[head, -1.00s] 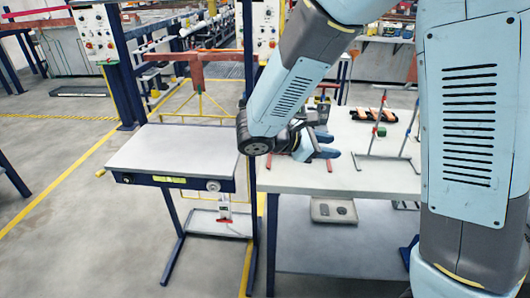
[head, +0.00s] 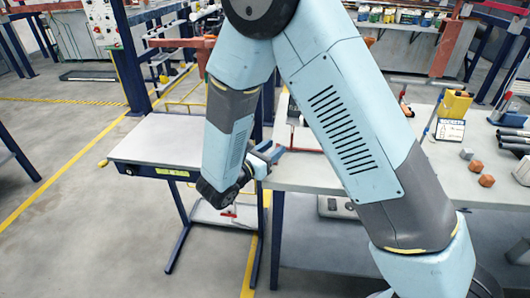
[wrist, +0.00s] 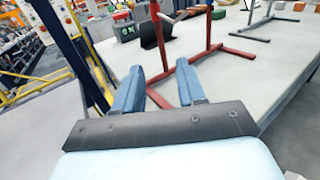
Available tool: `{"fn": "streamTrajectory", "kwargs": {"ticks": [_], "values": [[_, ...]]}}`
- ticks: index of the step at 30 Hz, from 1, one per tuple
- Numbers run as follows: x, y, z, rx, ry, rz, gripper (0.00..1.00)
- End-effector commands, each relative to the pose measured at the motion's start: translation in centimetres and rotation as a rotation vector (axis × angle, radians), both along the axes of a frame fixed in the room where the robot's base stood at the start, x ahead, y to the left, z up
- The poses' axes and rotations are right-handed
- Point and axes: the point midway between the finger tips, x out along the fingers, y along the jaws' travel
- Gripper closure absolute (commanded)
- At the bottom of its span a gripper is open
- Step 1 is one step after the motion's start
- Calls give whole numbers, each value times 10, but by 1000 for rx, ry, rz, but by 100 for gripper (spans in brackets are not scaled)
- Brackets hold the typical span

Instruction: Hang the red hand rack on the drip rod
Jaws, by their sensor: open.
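My gripper (head: 266,154) is low at the left edge of the pale bench in the head view. In the wrist view its two blue fingers (wrist: 160,84) are apart with nothing between them. A red frame (wrist: 208,28) with long feet stands on the bench just beyond the fingertips, apart from them. I cannot tell whether it is the hand rack or a stand bearing it. In the head view my arm mostly hides it. An orange-red bar (head: 180,43) crosses behind the grey side table and may be the drip rod; I cannot be sure.
The grey side table (head: 150,140) stands left of the pale bench (head: 300,172). A blue post (wrist: 68,45) rises close to my gripper's left. A grey stand (wrist: 262,18) is farther right on the bench. A yellow container (head: 455,103) and small blocks (head: 487,180) lie at the right.

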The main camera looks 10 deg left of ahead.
Motion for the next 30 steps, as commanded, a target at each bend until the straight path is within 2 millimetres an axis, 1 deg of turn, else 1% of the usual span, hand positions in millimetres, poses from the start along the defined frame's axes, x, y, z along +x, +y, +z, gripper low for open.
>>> {"fn": "streamTrajectory", "kwargs": {"ticks": [1, 6, 12, 18, 24, 30], "values": [[8, -7, 0, 0, 0, -6, 60], [32, -25, 0, 0, 0, -11, 60], [58, -45, 0, 1, -1, -14, 60], [80, -60, 0, 2, 0, -13, 60], [92, -69, 0, 2, 0, -11, 60], [95, -71, 0, 1, 0, -11, 60]]}}
